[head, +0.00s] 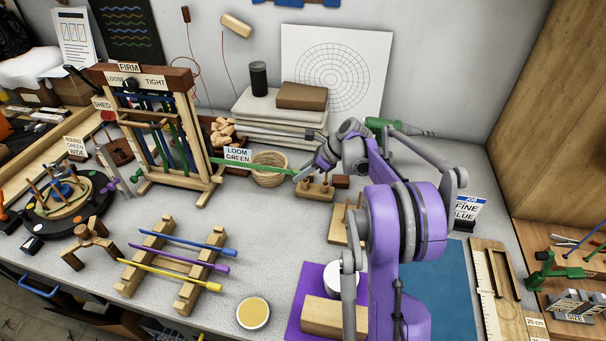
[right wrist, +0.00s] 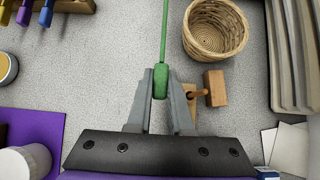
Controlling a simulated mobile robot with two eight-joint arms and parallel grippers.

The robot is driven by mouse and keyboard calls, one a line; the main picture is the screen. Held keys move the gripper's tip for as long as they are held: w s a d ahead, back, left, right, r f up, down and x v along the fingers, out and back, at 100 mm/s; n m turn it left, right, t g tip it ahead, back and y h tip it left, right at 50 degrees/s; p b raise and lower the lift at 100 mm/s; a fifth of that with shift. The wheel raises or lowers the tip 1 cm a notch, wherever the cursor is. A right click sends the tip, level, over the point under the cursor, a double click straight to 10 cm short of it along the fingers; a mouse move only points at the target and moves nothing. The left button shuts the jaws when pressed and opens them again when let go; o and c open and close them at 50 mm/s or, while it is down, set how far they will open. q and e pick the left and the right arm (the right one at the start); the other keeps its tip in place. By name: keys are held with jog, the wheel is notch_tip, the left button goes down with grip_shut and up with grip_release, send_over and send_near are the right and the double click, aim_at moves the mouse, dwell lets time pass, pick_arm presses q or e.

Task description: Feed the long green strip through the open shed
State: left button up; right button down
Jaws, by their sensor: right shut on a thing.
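The wooden loom (head: 203,150) stands upright at the left, with blue and green upright strips in its frame and a SHED label (head: 102,104) at its left side. My right gripper (head: 304,173) is to the right of the loom, shut on the thick green end of the long green strip (head: 255,166). In the right wrist view the green end (right wrist: 160,83) sits between the fingertips, and the strip (right wrist: 164,35) runs straight away from them. The strip's far end reaches the loom's right post; I cannot tell whether it is inside the shed. My left gripper is not seen.
A round wicker basket (head: 269,169) stands close behind the strip, also in the right wrist view (right wrist: 215,28). A LOOM GREEN card (head: 237,155) stands by the loom. A small wooden peg block (head: 314,190) is below my gripper. A rack (head: 160,241) with coloured rods lies in front.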

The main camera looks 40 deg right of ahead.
aim_at(244, 163)
jog(key=shift+w+a, duration=0.1)
jog(key=shift+w, duration=0.05)
dwell(0.5)
jog(key=shift+w+a, duration=1.3)
jog(key=shift+w, duration=0.3)
jog(key=shift+w+a, duration=0.7)
jog(key=shift+w, duration=0.2)
jog(key=shift+w+a, duration=0.7)
jog(key=shift+w, duration=0.2)
jog(key=shift+a, duration=0.1)
jog(key=shift+w+a, duration=0.7)
jog(key=shift+w, duration=0.2)
jog(key=shift+w+a, duration=0.65)
jog(key=shift+w, duration=0.2)
jog(key=shift+w, duration=0.1)
jog(key=shift+w+a, duration=1.4)
jog(key=shift+w, duration=0.25)
